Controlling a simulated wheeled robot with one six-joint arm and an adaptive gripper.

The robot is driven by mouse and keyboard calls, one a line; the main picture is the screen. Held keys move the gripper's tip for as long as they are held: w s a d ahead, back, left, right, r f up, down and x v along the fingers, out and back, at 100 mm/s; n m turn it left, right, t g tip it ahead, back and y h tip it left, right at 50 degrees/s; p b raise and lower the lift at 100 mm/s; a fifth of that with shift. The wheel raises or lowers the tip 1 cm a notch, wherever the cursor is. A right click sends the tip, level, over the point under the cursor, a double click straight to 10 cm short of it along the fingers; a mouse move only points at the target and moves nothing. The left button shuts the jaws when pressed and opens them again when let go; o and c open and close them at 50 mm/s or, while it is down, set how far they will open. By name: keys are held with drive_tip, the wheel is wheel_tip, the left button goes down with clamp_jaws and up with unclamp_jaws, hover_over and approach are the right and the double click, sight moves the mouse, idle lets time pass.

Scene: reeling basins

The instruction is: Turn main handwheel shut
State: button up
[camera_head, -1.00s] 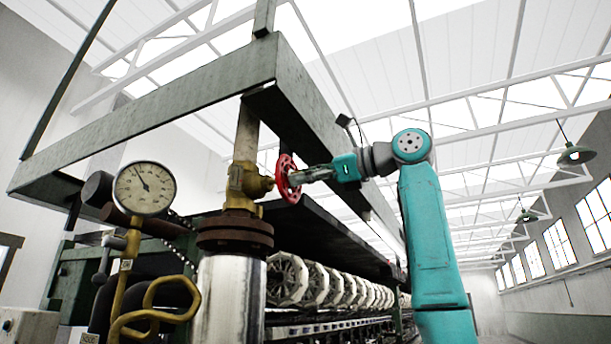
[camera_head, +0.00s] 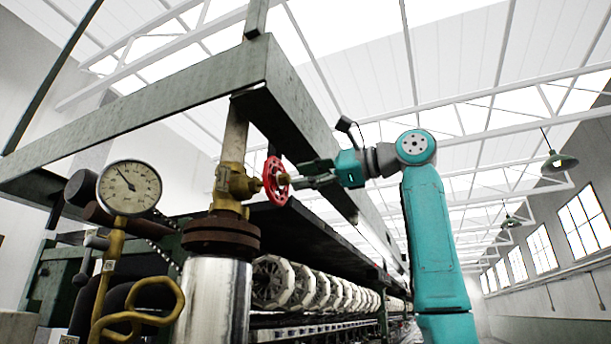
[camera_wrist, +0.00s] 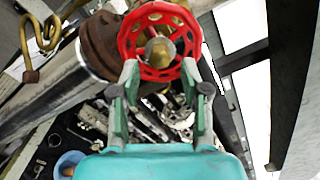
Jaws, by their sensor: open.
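The red main handwheel (camera_head: 269,172) stands upright on the right side of a brass valve (camera_head: 233,182). In the wrist view the red rim (camera_wrist: 127,38) faces me, with a brass hub (camera_wrist: 160,52) at its middle. My gripper (camera_head: 300,181) is on the wheel's right side, pointing at its face. In the wrist view my gripper (camera_wrist: 160,68) is open, its two fingertips at the lower left and lower right of the rim. Nothing is held between the fingers. I cannot tell whether a fingertip touches the rim.
A pressure gauge (camera_head: 130,187) on a brass pipe stands at left. A steel pipe (camera_head: 213,300) with a rusty flange (camera_head: 220,235) is below the valve. A heavy green-grey beam frame (camera_head: 290,100) runs overhead, close to my arm. A row of white reels (camera_head: 285,283) lies behind.

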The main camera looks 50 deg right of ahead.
sight(281, 180)
drive_tip(key=n, duration=1.8)
drive_tip(key=shift+n, duration=0.3)
drive_tip(key=n, duration=0.5)
drive_tip(key=shift+x, duration=1.5)
